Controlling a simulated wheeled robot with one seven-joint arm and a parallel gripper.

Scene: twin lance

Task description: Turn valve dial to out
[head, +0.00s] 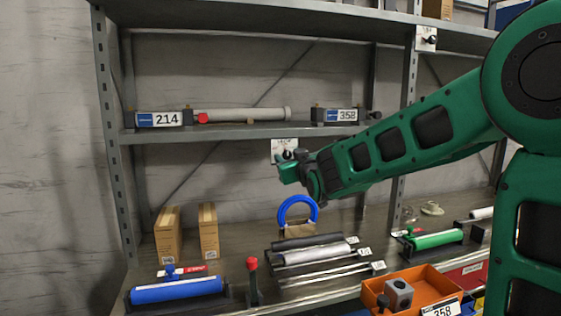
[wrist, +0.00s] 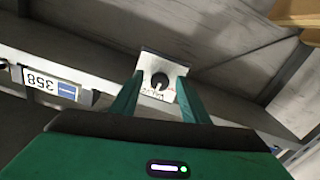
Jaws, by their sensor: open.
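The valve dial is a dark round knob (wrist: 159,80) with a light pointer line, on a white plate (wrist: 163,66) with small lettering that I cannot fully read. In the head view the plate (head: 281,147) hangs at the front edge of the middle shelf, its knob partly hidden by my gripper (head: 289,170). In the wrist view my gripper (wrist: 158,88) is open, with one green finger to each side of the knob. The fingers look apart from the knob; I cannot tell how far short of it their tips are.
A second plate with a knob (head: 427,39) is on the upper right post. The middle shelf (head: 215,131) holds a grey tube (head: 245,115) and labelled blocks. Below are cartons, a blue ring (head: 297,203), rollers and an orange bin (head: 420,278). Free air lies left of my gripper.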

